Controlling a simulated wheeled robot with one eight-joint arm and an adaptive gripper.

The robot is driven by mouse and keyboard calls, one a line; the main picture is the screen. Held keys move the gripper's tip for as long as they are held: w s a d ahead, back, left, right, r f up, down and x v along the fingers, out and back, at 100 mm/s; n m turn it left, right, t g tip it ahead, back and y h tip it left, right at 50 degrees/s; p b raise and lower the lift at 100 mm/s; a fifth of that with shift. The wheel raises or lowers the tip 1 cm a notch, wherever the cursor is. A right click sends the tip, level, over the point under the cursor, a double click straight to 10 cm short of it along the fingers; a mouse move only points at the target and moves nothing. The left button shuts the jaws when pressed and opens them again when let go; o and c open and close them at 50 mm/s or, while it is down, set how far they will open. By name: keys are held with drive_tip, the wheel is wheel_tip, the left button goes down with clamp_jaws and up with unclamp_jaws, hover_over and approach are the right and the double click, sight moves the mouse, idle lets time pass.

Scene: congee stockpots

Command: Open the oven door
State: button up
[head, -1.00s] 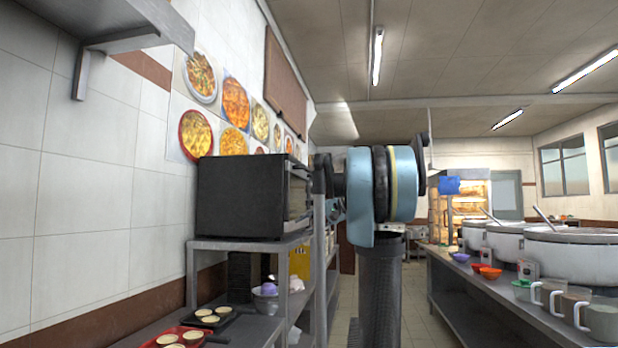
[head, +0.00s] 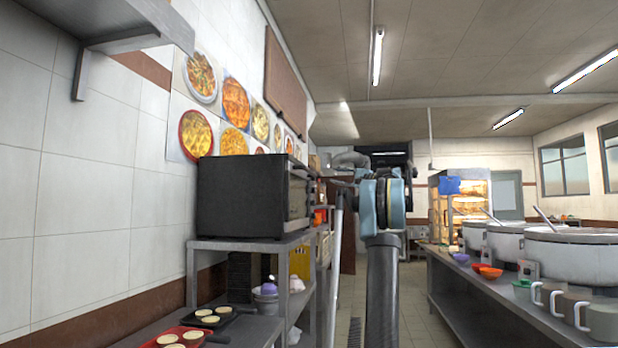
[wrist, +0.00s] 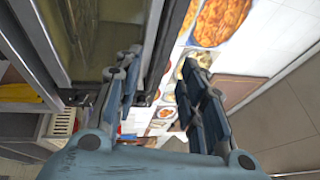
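The oven (head: 242,197) is a black box on a metal shelf, left of centre in the head view. Its door (head: 298,196) faces right and looks shut. In the wrist view, the oven's glass front (wrist: 88,40) fills the upper left, with a dark bar along its edge. My gripper (wrist: 160,62) is open, its two fingers apart beside the oven front. The dark bar runs through the gap between the fingers in the picture; I cannot tell whether they touch it. In the head view, my arm hides most of the gripper, close to the oven's front right.
The metal shelf (head: 240,244) under the oven holds bowls, and a red tray (head: 185,338) sits lower left. A counter (head: 500,300) with large pots (head: 575,255) and mugs stands right. The aisle floor (head: 415,290) between is clear.

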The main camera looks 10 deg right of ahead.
sight(311, 172)
drive_tip(key=x, duration=1.6)
drive_tip(key=shift+a, duration=0.35)
clamp_jaws()
